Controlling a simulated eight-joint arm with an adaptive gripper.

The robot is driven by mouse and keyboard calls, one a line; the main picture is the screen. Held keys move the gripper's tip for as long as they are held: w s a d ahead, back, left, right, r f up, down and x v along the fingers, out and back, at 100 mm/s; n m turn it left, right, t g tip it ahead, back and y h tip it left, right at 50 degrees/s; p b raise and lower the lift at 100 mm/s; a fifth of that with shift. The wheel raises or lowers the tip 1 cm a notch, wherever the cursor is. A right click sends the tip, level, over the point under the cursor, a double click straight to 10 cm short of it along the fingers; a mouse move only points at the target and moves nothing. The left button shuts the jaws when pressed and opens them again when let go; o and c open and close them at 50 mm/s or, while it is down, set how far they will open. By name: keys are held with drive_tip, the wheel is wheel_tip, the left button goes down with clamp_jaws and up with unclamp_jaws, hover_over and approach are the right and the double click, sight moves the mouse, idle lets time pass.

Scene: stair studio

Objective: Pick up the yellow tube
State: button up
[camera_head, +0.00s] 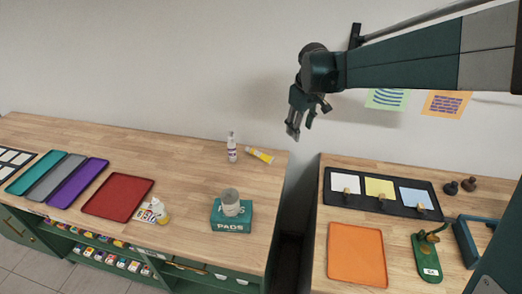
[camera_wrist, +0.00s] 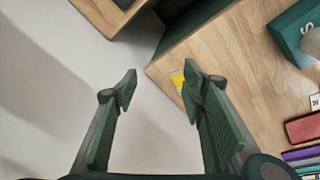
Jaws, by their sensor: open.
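The yellow tube (camera_head: 259,155) lies on the left wooden counter near its back right corner, beside a white bottle (camera_head: 231,147). In the wrist view a yellow patch of the tube (camera_wrist: 177,80) shows just left of the right finger, which hides the rest. My gripper (camera_head: 301,130) is open and empty, pointing down. In the head view it appears above and right of the tube, over the gap between the counters. In the wrist view the space between my fingertips (camera_wrist: 160,88) lies mostly over the counter's corner and the pale wall or floor.
A green box marked PADS (camera_head: 230,216) with a grey roll on it stands near the counter's front right. A red tray (camera_head: 117,196) and other coloured trays lie further left. The right counter (camera_head: 307,262) holds an orange tray (camera_head: 357,254).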

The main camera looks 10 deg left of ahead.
drive_tip(key=w+a+f+n+g+p, duration=0.1)
drive_tip(key=w+a+f, duration=0.2)
drive_tip(key=a, duration=0.2)
drive_tip(key=w+a+f+n+p, duration=0.1)
drive_tip(key=w+a+f, duration=0.2)
drive_tip(key=w+a, duration=0.15)
drive_tip(key=n+g+p, duration=0.1)
drive_tip(key=n+p, duration=0.1)
drive_tip(key=n, duration=0.1)
hover_over(255, 150)
drive_tip(key=shift+h, duration=0.4)
drive_tip(key=f, duration=0.6)
drive_tip(key=s+d+f, duration=0.1)
drive_tip(key=f, duration=0.2)
drive_tip(key=shift+f, duration=0.1)
drive_tip(key=shift+w+a+f, duration=0.15)
drive_tip(key=shift+a+f, duration=0.35)
drive_tip(key=shift+f, duration=0.05)
drive_tip(key=shift+w+f, duration=0.1)
drive_tip(key=shift+f, duration=1.2)
drive_tip(key=shift+f, duration=2.6)
